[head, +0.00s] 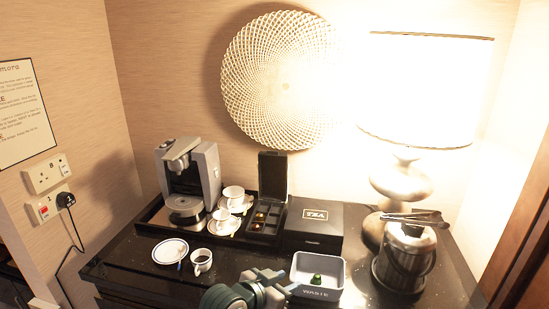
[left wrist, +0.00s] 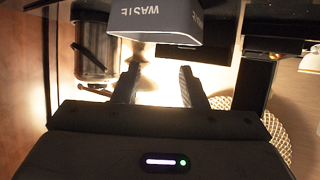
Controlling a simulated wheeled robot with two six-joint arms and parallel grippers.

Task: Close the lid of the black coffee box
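The black coffee box (head: 264,232) stands on the counter left of the tea box, with capsules in some compartments. Its lid (head: 273,174) is open and stands upright at the back. My left gripper (head: 287,282) is at the front of the counter, in front of the coffee box and beside the waste bin. In the left wrist view the fingers of this gripper (left wrist: 158,85) are apart with nothing between them. That view is upside down; a dark upright panel at its right (left wrist: 256,80) looks like the lid. My right gripper is not in view.
The grey waste bin (head: 318,292) holds a green item. The tea box (head: 314,225) is closed. An ice bucket with tongs (head: 401,262) and a lamp (head: 403,180) stand right. A coffee machine (head: 188,180), cups (head: 233,196) and a saucer (head: 170,252) are left.

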